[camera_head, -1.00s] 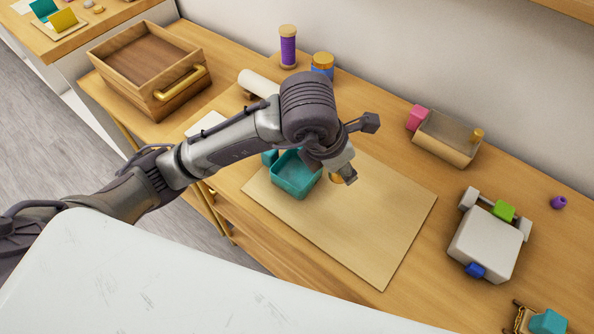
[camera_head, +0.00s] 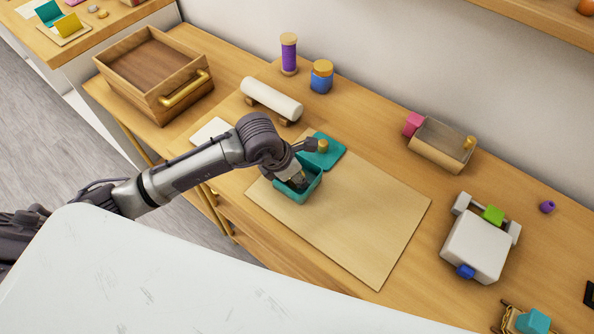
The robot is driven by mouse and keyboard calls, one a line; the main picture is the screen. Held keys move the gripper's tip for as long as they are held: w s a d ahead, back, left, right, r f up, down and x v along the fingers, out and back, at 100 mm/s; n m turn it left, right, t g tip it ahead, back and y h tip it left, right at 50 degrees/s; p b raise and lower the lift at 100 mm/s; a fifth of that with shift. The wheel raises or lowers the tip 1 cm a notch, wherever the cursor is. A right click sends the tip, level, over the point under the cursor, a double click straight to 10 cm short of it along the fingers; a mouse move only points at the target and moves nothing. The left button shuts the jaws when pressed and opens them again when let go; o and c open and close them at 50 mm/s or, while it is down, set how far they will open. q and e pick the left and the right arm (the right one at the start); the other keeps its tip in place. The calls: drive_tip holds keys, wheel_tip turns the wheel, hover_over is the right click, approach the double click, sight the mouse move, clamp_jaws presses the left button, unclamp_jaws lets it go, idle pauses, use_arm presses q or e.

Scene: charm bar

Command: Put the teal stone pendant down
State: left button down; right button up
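My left gripper (camera_head: 299,183) points down into an open teal box (camera_head: 309,191) on the pale wooden board. Its fingertips are inside the box, dark and partly hidden by the box and the wrist, so I cannot tell whether they are open or shut. No pendant is clearly visible at the fingertips. A teal lid (camera_head: 332,158) with a gold knob lies just behind the box. A teal piece (camera_head: 533,321) with a gold chain is at the lower right edge; I cannot tell whether it is the pendant. My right gripper is not in view.
The pale board (camera_head: 368,225) is clear right of the box. Behind it are a white roll (camera_head: 272,98), a blue jar (camera_head: 321,78) and a purple spool (camera_head: 289,54). A wooden drawer box (camera_head: 150,80) stands left, a grey-white device (camera_head: 478,245) right. A white surface (camera_head: 200,280) fills the front.

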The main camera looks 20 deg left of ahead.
use_arm(q)
drive_tip(key=c, duration=1.1)
unclamp_jaws()
drive_tip(key=shift+f, duration=0.15)
drive_tip(key=shift+o, duration=0.8)
drive_tip(key=shift+r, duration=0.25)
drive_tip(key=shift+s+a+r, duration=0.1)
drive_tip(key=shift+r, duration=0.25)
drive_tip(key=b+v, duration=0.1)
drive_tip(key=v, duration=1)
drive_tip(key=shift+b, duration=0.4)
